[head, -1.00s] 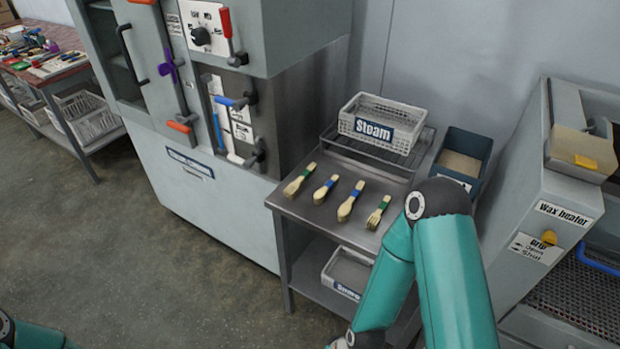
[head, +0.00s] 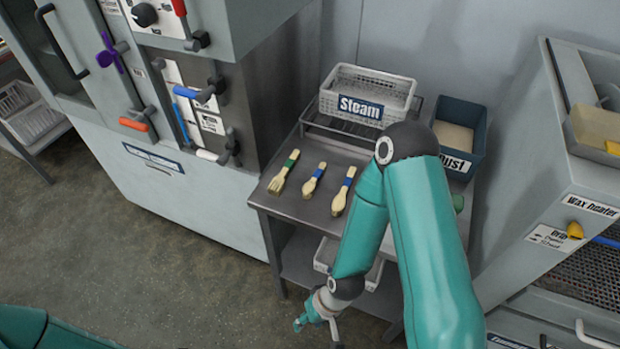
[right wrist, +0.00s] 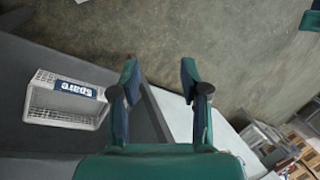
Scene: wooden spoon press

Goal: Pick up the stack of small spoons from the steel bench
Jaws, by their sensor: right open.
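Three stacks of pale wooden utensils lie on the steel bench (head: 300,205) in the head view. The left stack (head: 284,172) has a green band, the middle stack (head: 314,179) and the right stack (head: 343,190) have blue bands. The middle one looks shortest, so it seems to be the small spoons. My right arm covers the bench to their right. My right gripper (head: 318,332) is open and empty, low in front of the bench and apart from the stacks. In the right wrist view its fingers (right wrist: 159,72) are spread with nothing between. My left gripper is out of view.
A Steam basket (head: 368,94) stands on a rack behind the stacks. A Dust bin (head: 460,130) is to its right. A white basket (right wrist: 68,100) sits on the lower shelf. The steam cabinet (head: 190,195) is left, the wax heater (head: 590,207) right.

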